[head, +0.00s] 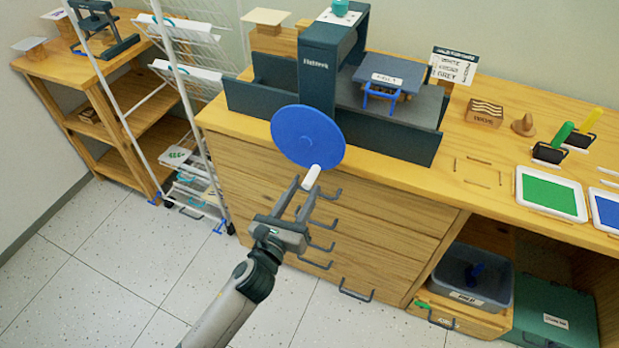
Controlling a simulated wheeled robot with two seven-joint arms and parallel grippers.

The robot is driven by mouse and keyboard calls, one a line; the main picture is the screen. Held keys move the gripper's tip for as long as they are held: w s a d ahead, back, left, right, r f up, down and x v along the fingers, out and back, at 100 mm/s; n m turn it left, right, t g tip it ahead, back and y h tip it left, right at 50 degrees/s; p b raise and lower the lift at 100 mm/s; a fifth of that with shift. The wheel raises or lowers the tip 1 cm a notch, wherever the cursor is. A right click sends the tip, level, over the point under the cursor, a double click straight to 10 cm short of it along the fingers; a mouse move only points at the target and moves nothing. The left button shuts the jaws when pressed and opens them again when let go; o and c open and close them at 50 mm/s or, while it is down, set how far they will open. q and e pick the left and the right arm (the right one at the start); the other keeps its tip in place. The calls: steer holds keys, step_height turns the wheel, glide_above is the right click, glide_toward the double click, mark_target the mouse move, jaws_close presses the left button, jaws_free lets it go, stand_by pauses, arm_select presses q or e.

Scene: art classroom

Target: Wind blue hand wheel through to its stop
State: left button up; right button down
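The blue hand wheel (307,136) is a round disc on the front of a dark teal press (318,75) on the wooden counter. Its white handle (312,176) sticks out from the wheel's lower edge toward me. My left gripper (304,185) is just below the wheel. Its two fingers are apart and point up at the handle, whose near end shows at or between the fingertips. I cannot tell whether they touch it. My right gripper is not in view.
A white wire drying rack (150,103) stands left of the counter. Drawers with dark handles (356,291) lie behind my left arm. Green (550,194) and blue (606,208) ink trays lie at the right. A grey bin (470,278) sits in the lower shelf. The floor in front is clear.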

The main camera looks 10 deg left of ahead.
mark_target(306, 187)
arm_select(q)
steer(key=shift+x, duration=2.4)
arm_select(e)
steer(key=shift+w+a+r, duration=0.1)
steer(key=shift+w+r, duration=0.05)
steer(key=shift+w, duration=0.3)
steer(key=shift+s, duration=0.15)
arm_select(q)
steer(key=shift+c, duration=0.2)
jaws_close()
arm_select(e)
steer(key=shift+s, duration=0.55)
